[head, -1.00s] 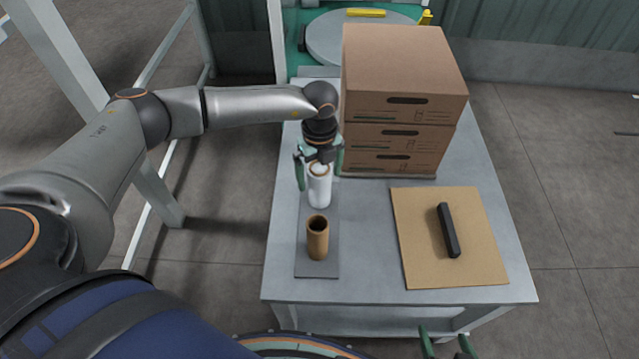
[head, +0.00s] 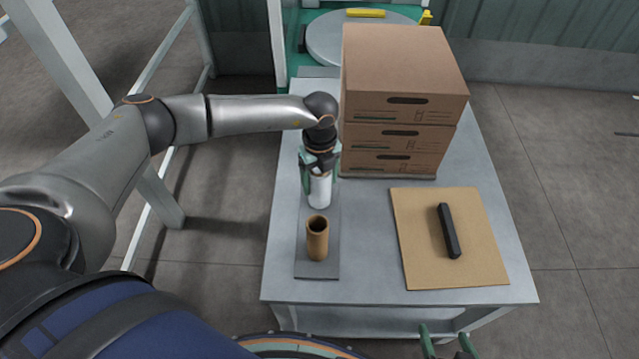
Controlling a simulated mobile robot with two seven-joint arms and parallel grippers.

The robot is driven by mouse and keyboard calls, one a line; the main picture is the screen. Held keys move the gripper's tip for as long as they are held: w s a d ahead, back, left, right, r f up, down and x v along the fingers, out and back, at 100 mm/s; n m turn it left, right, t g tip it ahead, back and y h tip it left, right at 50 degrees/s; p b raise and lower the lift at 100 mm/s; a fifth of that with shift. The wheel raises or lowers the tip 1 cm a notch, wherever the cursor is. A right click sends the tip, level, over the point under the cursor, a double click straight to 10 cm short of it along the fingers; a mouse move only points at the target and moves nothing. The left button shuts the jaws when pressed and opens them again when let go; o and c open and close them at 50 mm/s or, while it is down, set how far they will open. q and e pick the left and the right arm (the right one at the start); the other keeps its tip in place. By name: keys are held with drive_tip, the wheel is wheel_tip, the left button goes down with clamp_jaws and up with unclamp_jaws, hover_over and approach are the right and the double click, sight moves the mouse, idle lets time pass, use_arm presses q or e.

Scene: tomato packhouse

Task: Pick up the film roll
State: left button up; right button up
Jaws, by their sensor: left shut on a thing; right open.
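The white film roll (head: 319,192) stands upright on a dark grey mat (head: 318,270) at the left side of the table. My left gripper (head: 320,182) comes down over it from above and is shut on its upper part, with a green finger on each side. The top of the roll is hidden by the gripper. My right gripper (head: 448,345) shows only as green fingertips at the bottom edge; it is open and apart from the table's things.
A brown cardboard tube (head: 317,238) stands on the mat in front of the roll. Stacked cardboard boxes (head: 405,75) stand close right of my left gripper. A black bar (head: 449,230) lies on a brown board (head: 420,265) at the right of the grey table (head: 365,235).

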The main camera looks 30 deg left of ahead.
use_arm(q)
drive_tip(key=shift+c, duration=0.7)
drive_tip(key=shift+r, duration=0.1)
wheel_tip(320, 180, up, 18)
drive_tip(key=p, duration=0.1)
drive_tip(key=shift+w+p, duration=0.1)
drive_tip(key=shift+p, duration=0.2)
